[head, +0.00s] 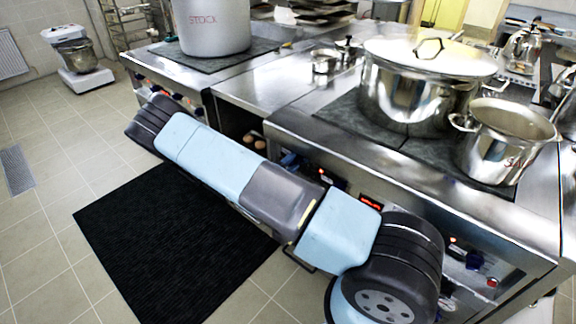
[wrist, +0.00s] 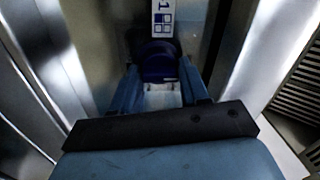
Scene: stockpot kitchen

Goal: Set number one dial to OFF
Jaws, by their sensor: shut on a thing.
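The number one dial (wrist: 159,60) is a dark blue round knob in the wrist view, on the steel front panel. A label plate (wrist: 163,17) with a "1" and small blue and white squares sits just above it. My gripper (wrist: 160,80) has its two blue fingers on either side of the dial and is shut on it. I cannot tell which setting the dial points to. In the head view my arm crosses in front of the cooker, and the dial cannot be made out there.
The steel cooktop holds a large lidded pot (head: 400,95) and an open pot (head: 505,150). A tall "STOCK" pot (head: 212,28) stands at the back left. A black mat (head: 170,250) lies on the tiled floor. A slatted vent (wrist: 300,85) shows at the wrist view's right.

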